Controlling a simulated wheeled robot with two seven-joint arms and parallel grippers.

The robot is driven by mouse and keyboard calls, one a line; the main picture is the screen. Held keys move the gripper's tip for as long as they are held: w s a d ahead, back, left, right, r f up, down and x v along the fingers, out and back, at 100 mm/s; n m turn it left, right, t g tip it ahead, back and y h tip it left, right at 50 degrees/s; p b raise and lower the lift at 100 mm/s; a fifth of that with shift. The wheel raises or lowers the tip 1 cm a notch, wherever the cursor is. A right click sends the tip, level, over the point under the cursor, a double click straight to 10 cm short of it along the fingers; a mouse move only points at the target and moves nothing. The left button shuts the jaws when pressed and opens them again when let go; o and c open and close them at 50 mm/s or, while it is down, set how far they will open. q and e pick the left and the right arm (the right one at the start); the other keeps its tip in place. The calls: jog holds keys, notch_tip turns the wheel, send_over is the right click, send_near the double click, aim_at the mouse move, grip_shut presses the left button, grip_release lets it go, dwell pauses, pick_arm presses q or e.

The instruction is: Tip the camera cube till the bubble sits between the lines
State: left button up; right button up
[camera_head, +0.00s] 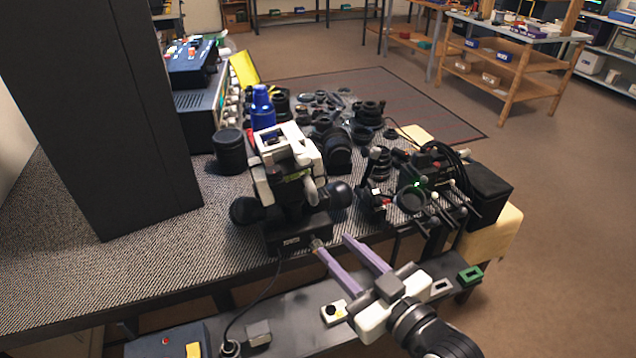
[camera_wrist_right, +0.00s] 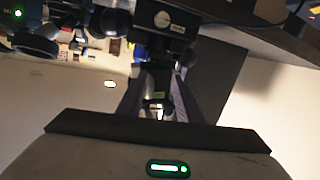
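A black box (camera_head: 297,236) with a small label and a round connector sits below the white-and-black microscope-like device (camera_head: 287,150). It may be the camera cube, but I cannot be sure. It also shows at the top of the right wrist view (camera_wrist_right: 165,18). No bubble or lines can be made out. My right gripper (camera_head: 333,243) has two purple fingers apart, with the tips close to the box's front in the picture. I cannot tell whether they touch it. The fingers are also apart in the right wrist view (camera_wrist_right: 156,85). My left gripper is not in view.
A cable (camera_head: 262,295) hangs from the box's front. Black lens parts (camera_head: 337,148) crowd the bench behind. A cabled black rig (camera_head: 432,185) stands right. A white block (camera_head: 334,312) and a green block (camera_head: 470,276) lie on the lower shelf.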

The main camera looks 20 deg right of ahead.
jog(key=t, duration=0.1)
send_near(315, 195)
jog(key=w, duration=0.1)
jog(key=x, duration=1)
jog(key=shift+a+p, duration=0.1)
jog(key=shift+p, duration=0.3)
grip_shut()
